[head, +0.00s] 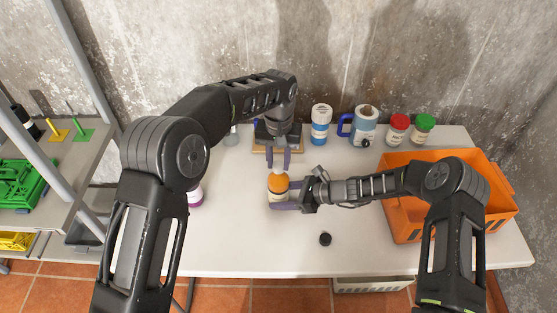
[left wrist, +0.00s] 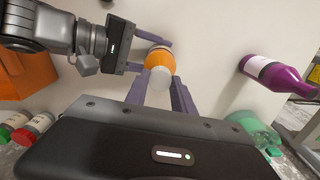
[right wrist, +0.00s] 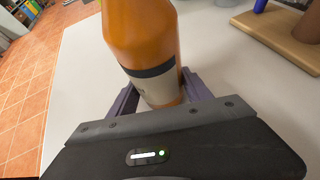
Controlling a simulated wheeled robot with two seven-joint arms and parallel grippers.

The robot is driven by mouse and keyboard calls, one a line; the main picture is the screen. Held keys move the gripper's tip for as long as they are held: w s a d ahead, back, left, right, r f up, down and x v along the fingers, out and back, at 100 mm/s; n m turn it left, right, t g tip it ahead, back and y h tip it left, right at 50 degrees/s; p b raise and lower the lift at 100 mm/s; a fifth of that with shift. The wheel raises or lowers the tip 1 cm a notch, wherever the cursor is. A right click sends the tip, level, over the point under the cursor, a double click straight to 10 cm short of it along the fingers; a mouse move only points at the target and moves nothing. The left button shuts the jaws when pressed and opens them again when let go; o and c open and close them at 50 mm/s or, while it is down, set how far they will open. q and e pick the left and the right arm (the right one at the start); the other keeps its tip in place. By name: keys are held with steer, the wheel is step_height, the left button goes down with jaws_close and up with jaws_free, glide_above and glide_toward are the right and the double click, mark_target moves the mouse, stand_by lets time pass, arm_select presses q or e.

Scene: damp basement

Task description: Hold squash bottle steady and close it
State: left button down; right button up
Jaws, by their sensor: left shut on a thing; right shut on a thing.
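The squash bottle (head: 278,186) is orange with a pale label and a dark band, and stands near the middle of the white table. My right gripper (head: 284,198) is shut around its label part from the right; the right wrist view shows the bottle (right wrist: 145,40) between the fingers, its top cut off. My left gripper (head: 279,163) points down over the bottle, shut on a white cap (left wrist: 159,78). The cap is in line with the bottle's top in the left wrist view. I cannot tell whether it touches the neck or is seated.
A small black round thing (head: 325,239) lies in front. A purple bottle (left wrist: 278,78) is left of the squash bottle. An orange crate (head: 405,222) stands right.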

arm_select(q)
steer(key=m, duration=0.5)
steer(key=shift+m, duration=0.4)
steer(key=m, duration=0.6)
steer(key=c, duration=1.3)
jaws_free()
